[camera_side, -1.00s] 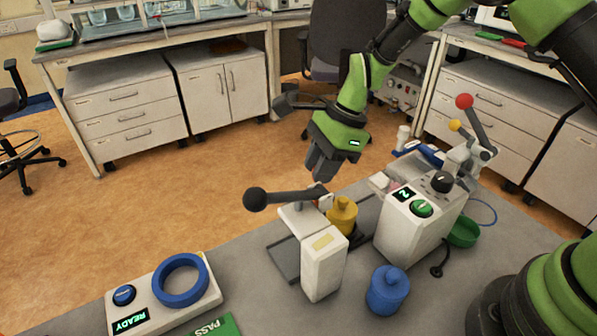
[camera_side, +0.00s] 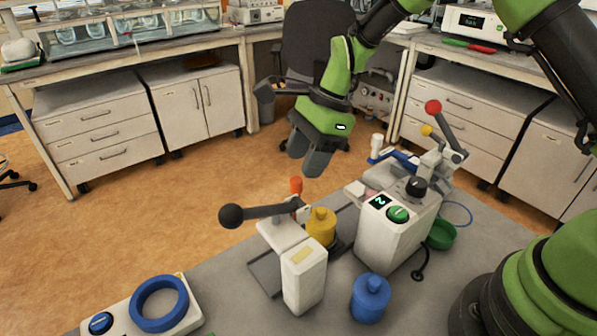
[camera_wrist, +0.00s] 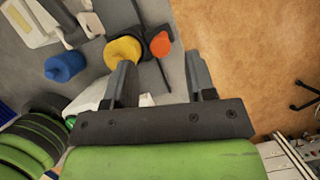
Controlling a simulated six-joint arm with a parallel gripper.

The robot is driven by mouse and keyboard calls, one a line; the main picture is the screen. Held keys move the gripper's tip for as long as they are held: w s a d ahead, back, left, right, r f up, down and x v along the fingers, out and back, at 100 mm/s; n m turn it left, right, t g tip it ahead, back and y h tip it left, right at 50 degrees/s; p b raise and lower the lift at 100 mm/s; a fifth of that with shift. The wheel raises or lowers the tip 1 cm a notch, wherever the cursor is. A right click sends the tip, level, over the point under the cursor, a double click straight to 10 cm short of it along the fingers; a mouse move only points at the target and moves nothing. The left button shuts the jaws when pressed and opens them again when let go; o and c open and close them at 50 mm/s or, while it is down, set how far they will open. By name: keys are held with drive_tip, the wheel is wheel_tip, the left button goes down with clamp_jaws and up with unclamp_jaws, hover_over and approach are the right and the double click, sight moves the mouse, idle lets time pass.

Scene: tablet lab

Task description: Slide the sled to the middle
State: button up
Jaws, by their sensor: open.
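An orange knob (camera_side: 296,186) stands behind the yellow lidded pot (camera_side: 321,226) at the dark rail plate (camera_side: 264,277). I cannot make out the sled's body apart from these parts. My gripper (camera_side: 304,168) is open and empty, above and behind the knob, with a gap to it. In the wrist view the orange knob (camera_wrist: 160,44) shows beyond the opening between the fingers of my gripper (camera_wrist: 160,76). The yellow pot (camera_wrist: 123,50) is left of it, partly behind the left finger. The knob's foot is hidden.
A white clamp block (camera_side: 304,275) with a black-ball lever (camera_side: 232,215) stands just in front. A white control box (camera_side: 398,240) stands to the right. A blue pot (camera_side: 370,297) and a blue ring (camera_side: 160,302) are nearer the front. Floor lies behind the bench.

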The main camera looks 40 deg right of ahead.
drive_tip(key=v, duration=0.5)
drive_tip(key=shift+s+d+r, duration=0.1)
drive_tip(key=shift+r, duration=0.2)
drive_tip(key=s+d+r+n+t+h, duration=0.1)
drive_tip(key=s+d+r+n+t, duration=0.15)
drive_tip(key=s+r+n, duration=0.6)
drive_tip(key=s+d+r+n+t+h, duration=0.1)
drive_tip(key=s+r+n+t, duration=0.3)
drive_tip(key=s, duration=0.9)
drive_tip(key=shift+s+d+r+n+h, duration=0.2)
drive_tip(key=shift+s+n+h, duration=0.15)
drive_tip(key=shift+n, duration=1.5)
